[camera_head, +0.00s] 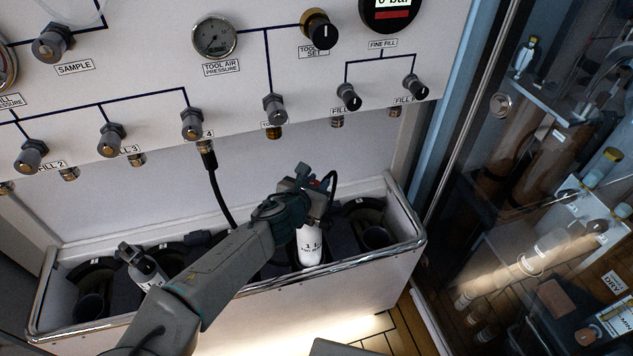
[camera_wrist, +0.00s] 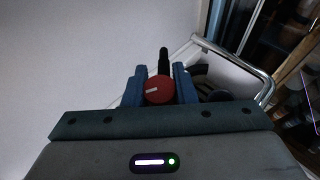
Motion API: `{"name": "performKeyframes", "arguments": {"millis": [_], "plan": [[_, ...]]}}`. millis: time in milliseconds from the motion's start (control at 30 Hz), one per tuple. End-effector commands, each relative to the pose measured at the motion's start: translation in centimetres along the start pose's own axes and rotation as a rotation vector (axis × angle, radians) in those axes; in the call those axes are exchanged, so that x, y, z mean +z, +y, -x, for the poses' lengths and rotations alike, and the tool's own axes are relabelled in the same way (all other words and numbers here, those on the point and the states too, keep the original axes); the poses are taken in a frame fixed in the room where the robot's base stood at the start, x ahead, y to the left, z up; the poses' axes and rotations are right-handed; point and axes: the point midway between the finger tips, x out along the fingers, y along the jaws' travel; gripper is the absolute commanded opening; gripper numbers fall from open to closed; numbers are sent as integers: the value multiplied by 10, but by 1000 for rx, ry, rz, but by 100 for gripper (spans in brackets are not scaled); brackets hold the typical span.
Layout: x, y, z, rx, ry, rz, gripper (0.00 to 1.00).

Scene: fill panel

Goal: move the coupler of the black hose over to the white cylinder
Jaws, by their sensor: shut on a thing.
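The white cylinder (camera_head: 310,248) stands in the right part of the trough, marked with a "1" and small print. My gripper (camera_head: 314,186) is right above its top and hides the valve end. In the wrist view my gripper (camera_wrist: 158,88) has its two blue fingers closed on the coupler, whose round red knob (camera_wrist: 158,91) faces the camera. The black hose (camera_head: 218,196) hangs from the fill 4 outlet and passes behind my arm. Whether the coupler touches the cylinder is hidden.
The metal-rimmed trough (camera_head: 398,250) has several dark round holders. A second, greyish cylinder (camera_head: 147,270) stands at its left. The fill panel (camera_head: 165,55) with valves and gauges rises behind. A glass-fronted cabinet (camera_head: 540,190) is close on the right.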

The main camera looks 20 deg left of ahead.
Motion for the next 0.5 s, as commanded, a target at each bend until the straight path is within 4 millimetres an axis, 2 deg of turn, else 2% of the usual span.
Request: {"name": "performKeyframes", "arguments": {"millis": [467, 500], "plan": [[-11, 0, -5, -1, -1, 0, 0], [-10, 0, -4, 0, -1, 0, 36]]}}
